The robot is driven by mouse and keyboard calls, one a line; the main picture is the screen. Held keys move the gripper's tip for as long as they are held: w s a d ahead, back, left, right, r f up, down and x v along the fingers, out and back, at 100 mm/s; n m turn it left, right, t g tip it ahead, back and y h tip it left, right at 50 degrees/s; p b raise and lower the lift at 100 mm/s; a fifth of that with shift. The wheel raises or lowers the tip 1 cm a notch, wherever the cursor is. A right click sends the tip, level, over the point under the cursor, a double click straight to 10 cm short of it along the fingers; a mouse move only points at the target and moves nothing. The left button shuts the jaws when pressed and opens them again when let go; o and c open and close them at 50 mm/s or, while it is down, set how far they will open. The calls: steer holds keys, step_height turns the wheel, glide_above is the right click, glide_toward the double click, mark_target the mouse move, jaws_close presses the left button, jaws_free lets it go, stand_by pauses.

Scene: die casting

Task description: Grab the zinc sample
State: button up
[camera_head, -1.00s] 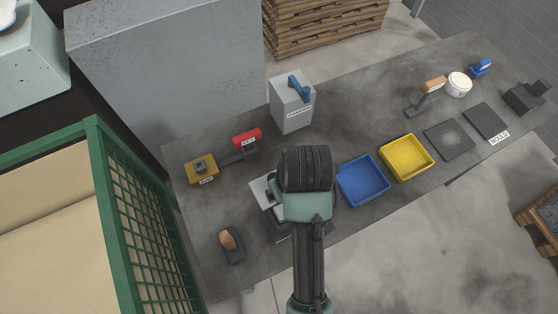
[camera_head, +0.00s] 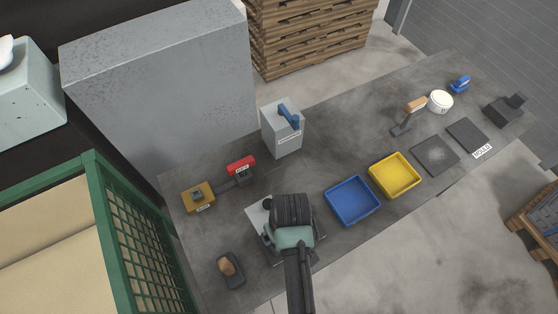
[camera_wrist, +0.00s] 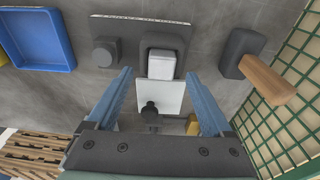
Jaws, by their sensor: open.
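A small light-grey block (camera_wrist: 161,65), which looks like the zinc sample, sits in a dark holder (camera_wrist: 163,44) in the wrist view. My gripper (camera_wrist: 160,75) is open, and its two blue fingers reach up on either side of the block in the picture. I cannot tell how far above it they are. No contact shows. A pale plate (camera_wrist: 162,96) with a black knob (camera_wrist: 150,112) lies just below the block in the picture. In the head view the pale plate (camera_head: 258,214) shows beside my wrist, which hides the block and my fingers.
A dark round-topped fixture (camera_wrist: 105,51) stands left of the holder, and a wooden-handled tool (camera_wrist: 265,80) lies right. The blue tray (camera_head: 352,201) and yellow tray (camera_head: 394,175) stand right of my arm. A green mesh fence (camera_head: 140,245) borders the left.

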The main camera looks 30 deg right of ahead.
steer(key=shift+w+a+f, duration=0.1)
steer(key=shift+w+f, duration=0.1)
steer(key=shift+f, duration=0.7)
steer(key=shift+w+f, duration=0.15)
steer(key=shift+f, duration=0.75)
jaws_close()
